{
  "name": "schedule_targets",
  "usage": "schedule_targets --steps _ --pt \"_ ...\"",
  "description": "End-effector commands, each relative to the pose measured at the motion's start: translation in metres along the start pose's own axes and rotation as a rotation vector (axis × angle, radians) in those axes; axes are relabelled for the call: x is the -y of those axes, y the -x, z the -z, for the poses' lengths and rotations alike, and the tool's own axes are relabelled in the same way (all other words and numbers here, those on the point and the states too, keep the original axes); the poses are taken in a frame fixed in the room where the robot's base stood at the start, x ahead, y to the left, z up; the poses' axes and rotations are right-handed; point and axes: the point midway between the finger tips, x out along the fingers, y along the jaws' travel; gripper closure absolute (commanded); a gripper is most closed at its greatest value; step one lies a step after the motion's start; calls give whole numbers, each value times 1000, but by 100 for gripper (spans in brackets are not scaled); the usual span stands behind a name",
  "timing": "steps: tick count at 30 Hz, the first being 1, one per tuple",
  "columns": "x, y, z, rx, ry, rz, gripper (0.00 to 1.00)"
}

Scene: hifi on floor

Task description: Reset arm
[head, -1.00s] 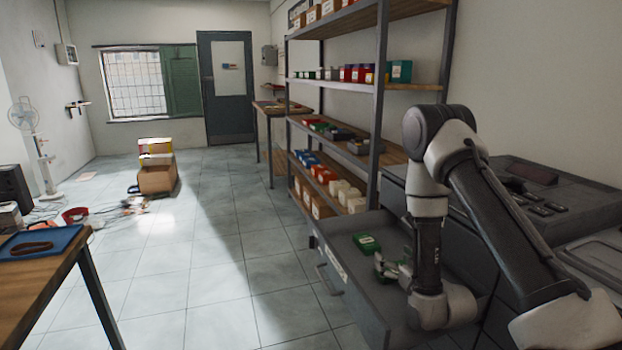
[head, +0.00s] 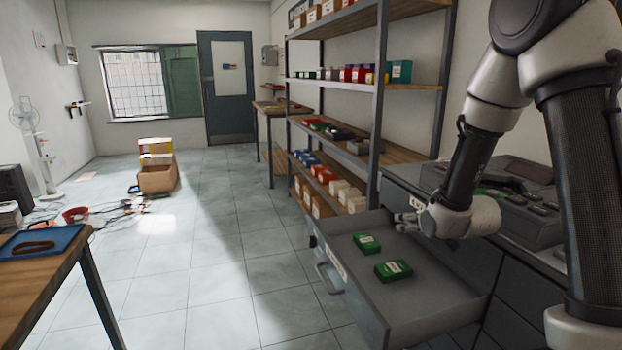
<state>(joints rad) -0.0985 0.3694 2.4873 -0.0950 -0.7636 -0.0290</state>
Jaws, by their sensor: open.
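My gripper (head: 404,219) hangs above the right rear part of an open grey drawer (head: 430,305), with its fingers pointing left. It is open and nothing shows between its fingers. My arm is bent, coming in from the right side of the picture. Two green boxes lie flat in the drawer, apart from each other: one farther back (head: 366,243) and one nearer the middle (head: 393,270). My gripper is clear of both.
A metal shelf rack (head: 378,120) with bins stands just behind the drawer. The grey cabinet top (head: 525,200) is at right. A wooden table with a blue tray (head: 40,242) is at left. The tiled floor between is clear.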

Motion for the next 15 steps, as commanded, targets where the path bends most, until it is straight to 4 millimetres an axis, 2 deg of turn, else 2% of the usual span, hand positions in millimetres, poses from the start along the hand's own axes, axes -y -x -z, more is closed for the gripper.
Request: schedule_targets --steps 1,5,7,11,15 --pt "-7 21 15 27 -6 -16 21" --pt "-20 78 26 152 -31 -50 21" --pt "-26 113 29 219 -48 -65 21" --pt "-29 184 24 341 -86 -87 21" --pt "-26 264 6 470 -130 -100 21"
